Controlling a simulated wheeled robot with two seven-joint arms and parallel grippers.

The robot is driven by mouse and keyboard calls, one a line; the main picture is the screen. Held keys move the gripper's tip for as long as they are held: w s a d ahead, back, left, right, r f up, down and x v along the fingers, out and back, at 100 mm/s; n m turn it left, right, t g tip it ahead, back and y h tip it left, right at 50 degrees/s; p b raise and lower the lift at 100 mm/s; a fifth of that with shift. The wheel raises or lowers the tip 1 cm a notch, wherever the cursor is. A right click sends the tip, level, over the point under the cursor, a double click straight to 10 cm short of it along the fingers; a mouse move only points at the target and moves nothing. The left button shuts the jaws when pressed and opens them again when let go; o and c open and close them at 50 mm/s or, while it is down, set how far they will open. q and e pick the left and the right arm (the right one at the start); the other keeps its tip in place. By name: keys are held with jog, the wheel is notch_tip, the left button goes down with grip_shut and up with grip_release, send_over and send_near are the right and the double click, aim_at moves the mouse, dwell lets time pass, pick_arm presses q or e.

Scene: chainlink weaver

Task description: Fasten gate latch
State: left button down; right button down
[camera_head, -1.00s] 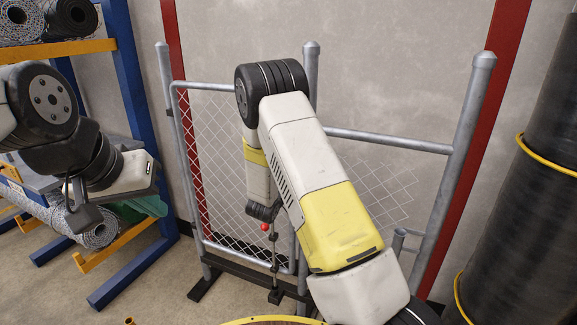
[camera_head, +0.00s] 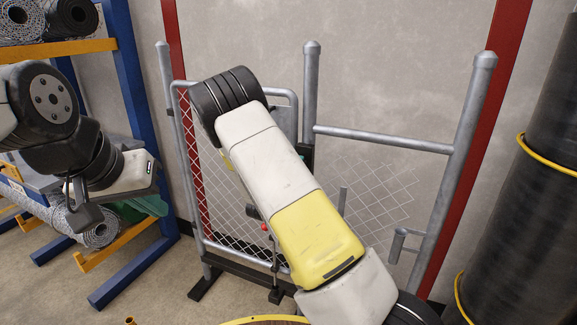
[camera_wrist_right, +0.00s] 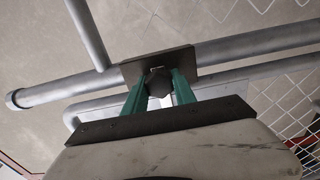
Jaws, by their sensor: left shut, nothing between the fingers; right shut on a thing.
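The chain-link gate (camera_head: 283,94) has a grey tube frame, and its right upper corner stands close beside the grey middle post (camera_head: 311,80). In the right wrist view, the green fingers of my right gripper (camera_wrist_right: 159,88) are shut on a dark faceted knob (camera_wrist_right: 157,80). The knob sits against a dark latch plate (camera_wrist_right: 184,63) that crosses the grey post (camera_wrist_right: 235,47). In the head view my right forearm hides most of this gripper. I cannot tell whether the latch is engaged. My left gripper (camera_head: 82,217) is shut and empty at the left, away from the gate.
A blue and orange rack (camera_head: 132,85) with mesh rolls (camera_head: 98,234) stands at the left, near my left arm. A fixed mesh panel with a top rail (camera_head: 385,140) lies right of the middle post. A large dark roll (camera_head: 535,200) stands at the far right.

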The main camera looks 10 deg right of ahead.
dwell(0.5)
jog(key=c, duration=1)
grip_release()
jog(key=shift+c, duration=0.2)
jog(key=v, duration=0.7)
jog(key=shift+s+a, duration=0.25)
jog(key=shift+s, duration=0.1)
